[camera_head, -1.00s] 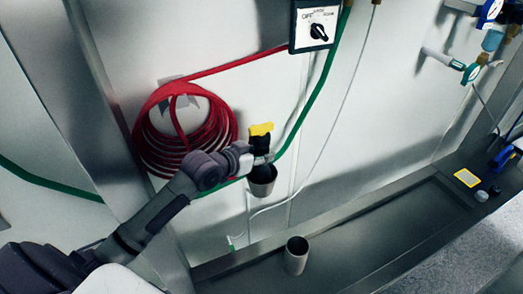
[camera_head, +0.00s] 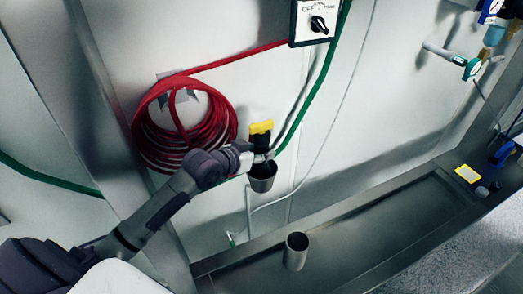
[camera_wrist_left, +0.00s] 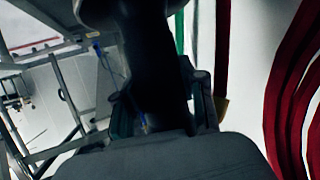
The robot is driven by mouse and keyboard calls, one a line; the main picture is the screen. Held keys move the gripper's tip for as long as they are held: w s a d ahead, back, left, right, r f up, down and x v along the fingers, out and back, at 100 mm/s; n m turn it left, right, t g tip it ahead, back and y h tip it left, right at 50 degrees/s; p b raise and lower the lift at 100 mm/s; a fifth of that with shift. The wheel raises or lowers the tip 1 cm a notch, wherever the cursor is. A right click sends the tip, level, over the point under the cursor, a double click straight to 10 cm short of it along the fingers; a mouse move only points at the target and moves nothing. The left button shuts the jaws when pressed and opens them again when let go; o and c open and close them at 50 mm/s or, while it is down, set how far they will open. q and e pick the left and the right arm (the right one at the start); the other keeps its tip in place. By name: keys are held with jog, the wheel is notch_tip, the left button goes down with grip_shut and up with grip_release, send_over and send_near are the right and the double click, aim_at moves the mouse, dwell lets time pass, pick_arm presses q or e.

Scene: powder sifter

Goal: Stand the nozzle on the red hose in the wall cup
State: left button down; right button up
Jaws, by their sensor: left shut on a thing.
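The nozzle (camera_head: 262,143) is black with a yellow top part (camera_head: 261,127) and stands nearly upright at the wall cup. My left gripper (camera_head: 262,158) is shut on it from the left, just above the cup's rim. The grey metal wall cup (camera_head: 264,184) is on the wall directly below. The nozzle's lower end is hidden by the gripper and rim, so I cannot tell how deep it sits. In the left wrist view the dark nozzle body (camera_wrist_left: 150,60) fills the space between the fingers (camera_wrist_left: 163,110). The red hose (camera_head: 222,120) hangs coiled on the wall.
A second metal cup (camera_head: 296,252) stands on the steel ledge (camera_head: 370,235) below. A green hose (camera_head: 318,90) runs down the wall just right of the nozzle. A switch box (camera_head: 316,22) is above. The ledge to the right is mostly clear.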

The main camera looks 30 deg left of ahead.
pick_arm(q)
jog(key=shift+f, duration=0.3)
jog(key=c, duration=0.7)
grip_release()
jog(key=shift+o, duration=0.6)
jog(key=shift+s+f, duration=0.1)
jog(key=v, duration=1.2)
